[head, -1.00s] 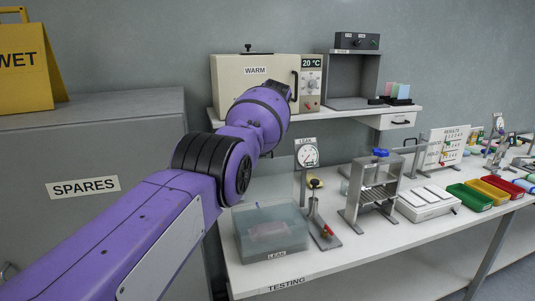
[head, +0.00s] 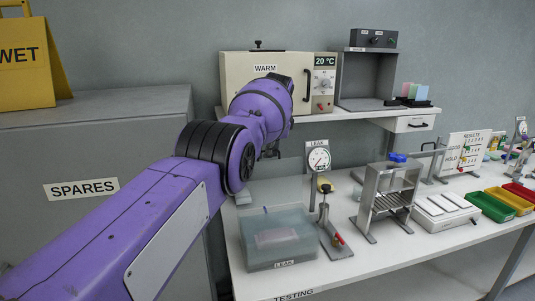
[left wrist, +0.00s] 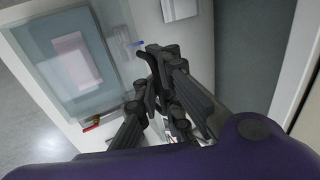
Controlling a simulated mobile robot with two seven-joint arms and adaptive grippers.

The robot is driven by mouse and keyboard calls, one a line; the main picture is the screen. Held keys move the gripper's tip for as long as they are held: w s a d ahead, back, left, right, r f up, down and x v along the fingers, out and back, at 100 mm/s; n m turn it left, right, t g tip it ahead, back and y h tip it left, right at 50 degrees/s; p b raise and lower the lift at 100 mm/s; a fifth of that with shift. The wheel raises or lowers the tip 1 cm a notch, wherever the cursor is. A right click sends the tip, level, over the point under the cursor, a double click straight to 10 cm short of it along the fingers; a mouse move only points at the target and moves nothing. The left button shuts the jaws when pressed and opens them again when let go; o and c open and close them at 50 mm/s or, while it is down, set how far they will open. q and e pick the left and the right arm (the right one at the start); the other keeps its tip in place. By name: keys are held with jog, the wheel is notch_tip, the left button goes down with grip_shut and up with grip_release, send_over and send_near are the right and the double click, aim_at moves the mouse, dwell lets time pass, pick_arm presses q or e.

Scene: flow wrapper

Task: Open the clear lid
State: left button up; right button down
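The clear lid (head: 278,222) lies flat over the bluish see-through box labelled LEAK (head: 280,252) at the near left of the bench. A thin blue tab (head: 265,210) sticks up at the lid's back left, and a pale pinkish piece shows through the lid. In the left wrist view the lid (left wrist: 98,50) fills the upper left, with the blue tab (left wrist: 135,43) at its edge. My left gripper (left wrist: 150,68) appears shut and empty, its fingertips close to the tab in that picture; contact is not visible. In the head view my arm mostly hides it (head: 270,153). My right gripper is out of view.
A LEAK gauge (head: 318,160) and a stand with a red-tipped lever (head: 333,237) are right of the box. A metal rack (head: 387,195) stands farther right. The WARM oven (head: 243,80) sits on the shelf above. The grey SPARES cabinet (head: 90,235) is at left.

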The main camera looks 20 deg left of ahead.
pick_arm(q)
jog(key=shift+o, duration=1.4)
jog(key=shift+w+r, duration=0.1)
jog(key=shift+r, duration=0.5)
jog(key=shift+o, duration=1.2)
jog(key=shift+s, duration=0.2)
jog(key=shift+w+f, duration=0.1)
jog(key=shift+f, duration=0.1)
jog(key=shift+d+r, duration=0.1)
jog(key=shift+r, duration=0.2)
jog(key=v, duration=1.1)
jog(key=shift+s+r, duration=0.15)
jog(key=shift+s, duration=0.15)
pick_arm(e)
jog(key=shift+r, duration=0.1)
pick_arm(q)
jog(key=shift+d, duration=0.15)
